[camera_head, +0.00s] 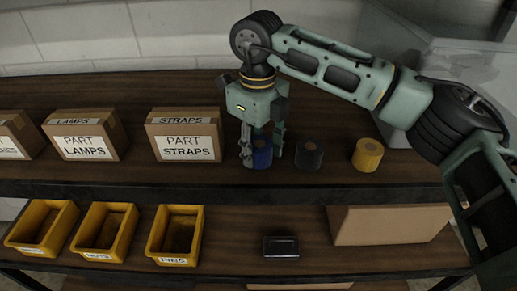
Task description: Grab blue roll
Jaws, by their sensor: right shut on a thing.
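The blue roll (262,153) stands on the upper wooden shelf, just right of the box labelled PART STRAPS. My right gripper (262,150) points down over it, with its fingers on both sides of the roll. It is shut on the blue roll, which is partly hidden by the fingers. The roll appears to be still at shelf level. My left gripper is not in view.
A black roll (309,156) stands close to the right, then a yellow roll (367,155). The PART STRAPS box (184,135) and PART LAMPS box (85,136) stand left. Yellow bins (176,235), a small dark box (281,247) and cardboard (390,226) are below.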

